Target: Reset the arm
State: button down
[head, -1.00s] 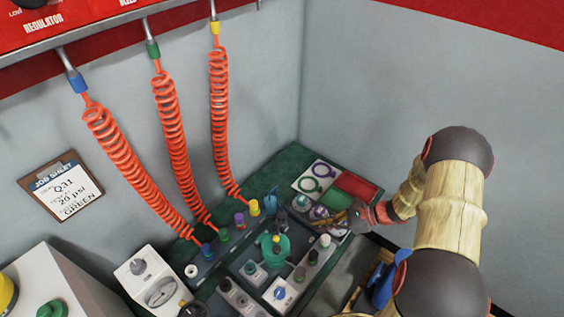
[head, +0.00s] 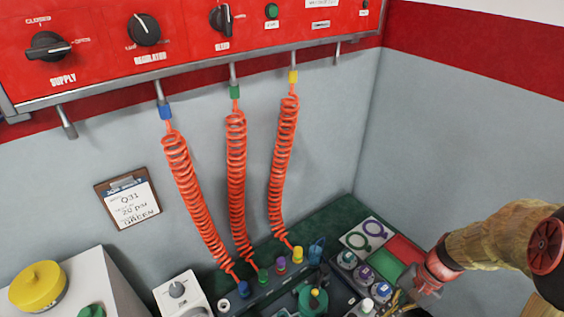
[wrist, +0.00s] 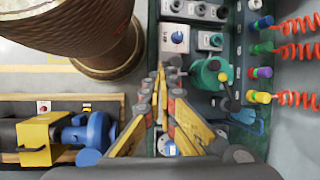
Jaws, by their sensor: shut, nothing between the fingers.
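My gripper (head: 398,302) is low at the right of the head view, beside the green bench, with its fingertips partly cut off by the frame's bottom edge. In the wrist view my gripper (wrist: 161,75) shows both yellow-sided fingers converging to closed tips with nothing between them. The tips are over or near the bench edge, left of a green fixture (wrist: 210,75); their height above it is hard to judge. My arm comes in from the right of the head view.
Three orange coiled hoses (head: 237,180) hang from the red panel (head: 90,45) to coloured fittings on the bench. A clipboard (head: 128,197) is on the wall. A blue and yellow device (wrist: 85,137) lies left of my fingers. Open wall is at the right.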

jog(key=s+a+r+n+t+h, duration=0.1)
jog(key=a+r+n+t, duration=0.1)
jog(key=r, duration=0.5)
jog(key=s+a+r+n+t+h, duration=0.2)
jog(key=a+r+n, duration=0.1)
jog(key=r, duration=0.5)
jog(key=s+a+r+n+t+h, duration=0.1)
jog(key=a+r+n+t+h, duration=0.1)
jog(key=r, duration=0.6)
jog(key=n+t, duration=0.1)
jog(key=n, duration=0.1)
jog(key=shift+s+a+r+n, duration=0.2)
jog(key=shift+s+a+n, duration=0.1)
